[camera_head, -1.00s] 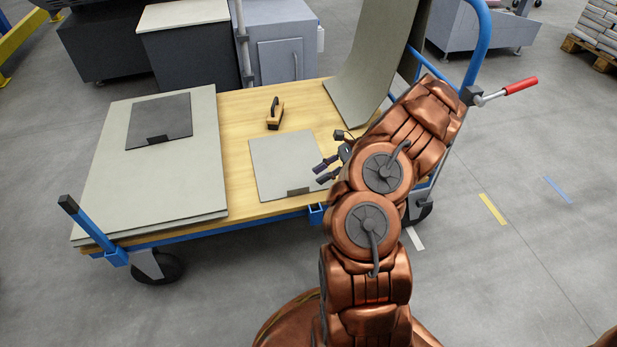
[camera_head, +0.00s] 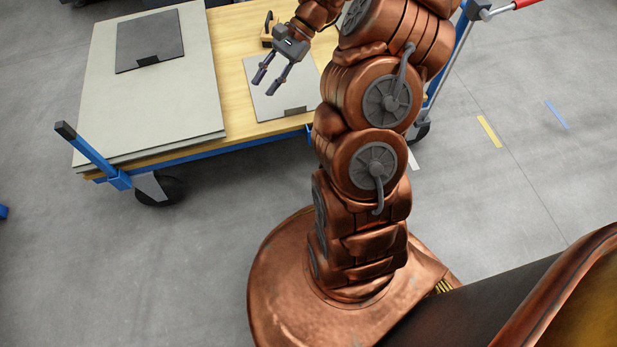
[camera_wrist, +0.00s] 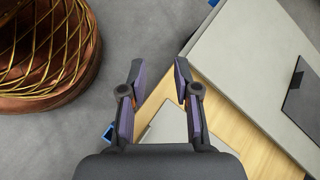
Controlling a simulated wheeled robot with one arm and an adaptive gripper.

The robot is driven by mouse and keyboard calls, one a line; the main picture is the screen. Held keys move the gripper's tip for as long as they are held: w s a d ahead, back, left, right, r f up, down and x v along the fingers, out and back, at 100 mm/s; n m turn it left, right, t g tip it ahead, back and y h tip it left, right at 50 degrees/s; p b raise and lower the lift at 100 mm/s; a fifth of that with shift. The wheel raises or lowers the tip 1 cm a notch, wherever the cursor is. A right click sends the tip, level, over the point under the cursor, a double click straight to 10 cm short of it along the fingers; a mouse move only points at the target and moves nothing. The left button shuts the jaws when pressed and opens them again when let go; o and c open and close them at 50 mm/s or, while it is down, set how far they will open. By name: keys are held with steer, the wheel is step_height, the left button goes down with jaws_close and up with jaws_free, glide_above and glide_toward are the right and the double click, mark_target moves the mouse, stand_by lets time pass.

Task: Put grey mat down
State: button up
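A light grey mat (camera_head: 294,97) with a dark tab at its front edge lies flat on the wooden deck of a blue cart. A darker grey mat (camera_head: 150,36), also with a tab, lies on a stack of large grey boards (camera_head: 110,115) at the cart's left. My gripper (camera_head: 265,86) is open and empty, its fingers apart above the left part of the light mat. In the wrist view, the light mat (camera_wrist: 167,127) shows partly between and behind the fingers, and the dark mat (camera_wrist: 302,92) is at the right edge.
A wooden-handled tool (camera_head: 267,34) lies on the wooden deck (camera_head: 231,70) behind the light mat. A blue corner post (camera_head: 92,152) rises at the cart's front left. The grey floor in front of the cart is clear at left.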

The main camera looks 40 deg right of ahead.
steer(key=s+a+r+n+g+h, duration=0.2)
steer(key=s+a+r+n, duration=0.15)
steer(key=s+a, duration=0.2)
steer(key=s+a+r+n+g+h, duration=0.1)
steer(key=s+a+r+n+h, duration=0.1)
steer(key=s+a+n, duration=0.3)
steer(key=s+n+h, duration=0.5)
steer(key=s+h, duration=0.1)
steer(key=s, duration=1.2)
steer(key=shift+s+a+g, duration=0.3)
steer(key=shift+s, duration=0.05)
steer(key=shift+r, duration=0.1)
